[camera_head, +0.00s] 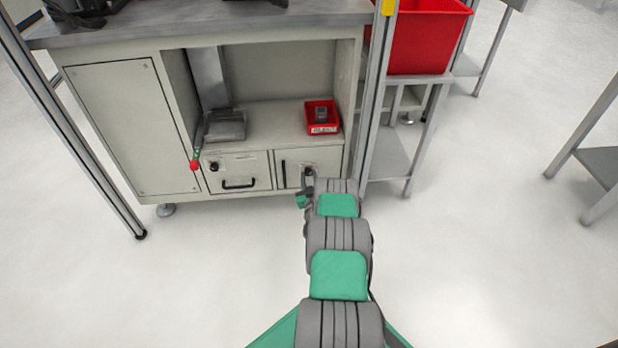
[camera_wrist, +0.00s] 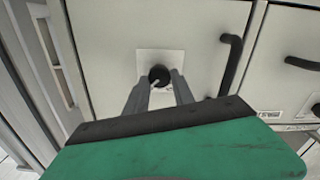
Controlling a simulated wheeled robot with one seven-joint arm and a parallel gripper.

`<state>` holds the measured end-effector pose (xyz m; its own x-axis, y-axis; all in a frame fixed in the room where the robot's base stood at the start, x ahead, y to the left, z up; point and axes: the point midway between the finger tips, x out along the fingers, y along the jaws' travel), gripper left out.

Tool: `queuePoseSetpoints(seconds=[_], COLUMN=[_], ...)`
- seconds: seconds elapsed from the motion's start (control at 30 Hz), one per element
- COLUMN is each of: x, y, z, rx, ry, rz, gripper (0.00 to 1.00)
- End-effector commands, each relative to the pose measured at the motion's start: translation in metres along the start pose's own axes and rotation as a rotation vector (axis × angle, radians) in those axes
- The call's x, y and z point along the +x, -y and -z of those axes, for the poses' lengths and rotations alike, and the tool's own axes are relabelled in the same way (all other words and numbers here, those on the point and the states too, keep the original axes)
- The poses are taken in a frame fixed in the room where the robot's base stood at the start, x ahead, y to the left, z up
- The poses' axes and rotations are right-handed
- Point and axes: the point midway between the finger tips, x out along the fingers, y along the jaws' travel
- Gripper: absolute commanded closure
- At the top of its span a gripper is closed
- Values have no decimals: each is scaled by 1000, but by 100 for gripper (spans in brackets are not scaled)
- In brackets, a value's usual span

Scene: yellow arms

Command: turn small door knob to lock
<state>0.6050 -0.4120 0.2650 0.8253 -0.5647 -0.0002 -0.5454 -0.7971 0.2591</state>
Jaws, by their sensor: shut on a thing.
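The small door knob (camera_wrist: 160,75) is a round black knob on a pale square plate, in the upper middle of the wrist view. It sits on the small cabinet door (camera_wrist: 112,50), which looks closed. My gripper (camera_wrist: 161,82) has its two grey fingers on either side of the knob and is shut on it. A light mark shows on the knob's face between the fingertips. In the head view my gripper (camera_head: 308,178) is at the small door at the right of the cabinet's lower front, and my arm partly hides the door's edge and the knob.
A black vertical handle (camera_wrist: 231,65) is beside the knob on the same door. A drawer (camera_head: 238,170) with a dark knob and handle adjoins it. A red bin (camera_head: 322,128) is on the shelf above. A metal post (camera_head: 373,90) stands to the right. The floor in front is clear.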

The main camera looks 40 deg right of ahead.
Motion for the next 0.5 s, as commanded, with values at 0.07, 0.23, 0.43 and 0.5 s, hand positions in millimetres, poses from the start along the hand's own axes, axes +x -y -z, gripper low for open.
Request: queuePoseSetpoints(seconds=[0.07, 0.23, 0.43, 0.5], x=[0, 0, 0, 0], y=[0, 0, 0, 0], z=[0, 0, 0, 0], rx=[0, 0, -3, -9], ry=[0, 0, 0, 0], rz=[0, 0, 0, 0], gripper=[91, 100, 100, 100])
